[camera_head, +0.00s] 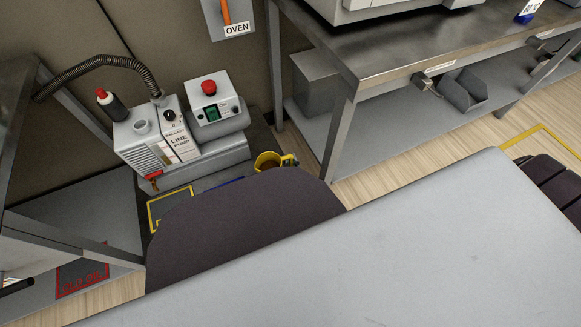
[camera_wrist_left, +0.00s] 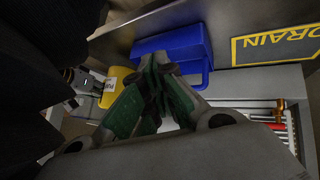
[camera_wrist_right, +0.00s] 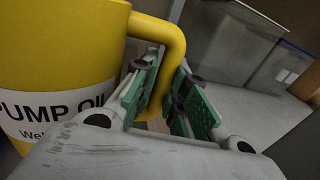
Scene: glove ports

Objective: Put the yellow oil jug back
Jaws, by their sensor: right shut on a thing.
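The yellow oil jug (camera_head: 268,162) is low beside the pump in the head view, partly hidden by a dark rounded shape in front. In the right wrist view the jug (camera_wrist_right: 60,50) fills the left side, with its "PUMP OIL" label facing the camera. My right gripper (camera_wrist_right: 162,95) is shut on the jug's handle (camera_wrist_right: 165,35). In the left wrist view a yellow piece that looks like the jug (camera_wrist_left: 112,88) shows behind the fingers. My left gripper (camera_wrist_left: 158,75) is shut with nothing seen between its fingertips. Neither gripper's fingers show clearly in the head view.
The pump (camera_head: 160,140) with its hose and a red-button control box (camera_head: 208,105) stands behind the jug.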

